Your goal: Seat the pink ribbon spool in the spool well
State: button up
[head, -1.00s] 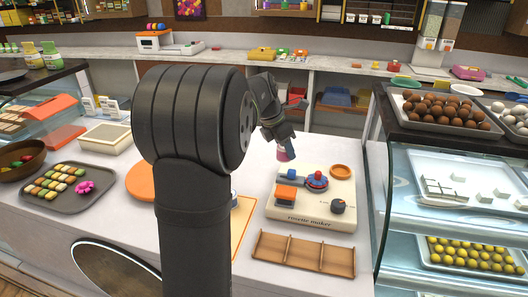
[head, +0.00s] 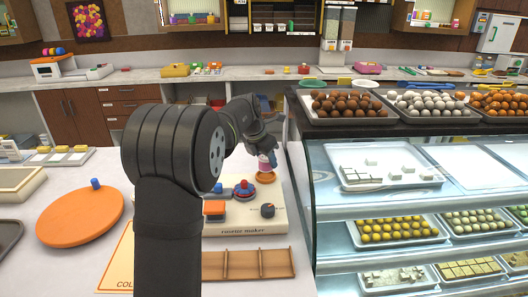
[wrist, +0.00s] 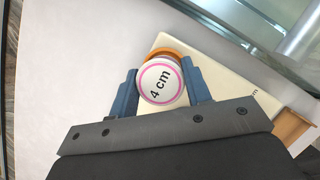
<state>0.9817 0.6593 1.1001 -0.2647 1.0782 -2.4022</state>
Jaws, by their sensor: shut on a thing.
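The pink ribbon spool (wrist: 162,82) is upright between the two blue fingers of my gripper (wrist: 163,86). Its white top reads "4 cm" inside a pink ring. In the head view, the spool (head: 264,167) hangs from my gripper (head: 267,158) over the orange round spool well (head: 266,178) at the back right of the rosette maker (head: 262,222). In the wrist view, the orange rim of the well (wrist: 178,50) shows just beyond the spool, partly hidden by it. Whether the spool touches the well cannot be told.
The rosette maker carries a red-and-blue part (head: 244,190), an orange block (head: 214,208) and a dark knob (head: 267,210). A wooden divided tray (head: 245,265) lies in front. A glass display case (head: 310,190) stands close on the right. An orange disc (head: 80,215) lies left.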

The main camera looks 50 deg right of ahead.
aim_at(266, 166)
jog(key=shift+f, duration=1.1)
jog(key=shift+f, duration=0.55)
dwell(0.5)
jog(key=o, duration=0.7)
jog(key=shift+v, duration=5.45)
jog(key=shift+f, duration=0.15)
jog(key=x, duration=0.8)
jog(key=shift+d+f, duration=0.2)
jog(key=shift+f, duration=0.15)
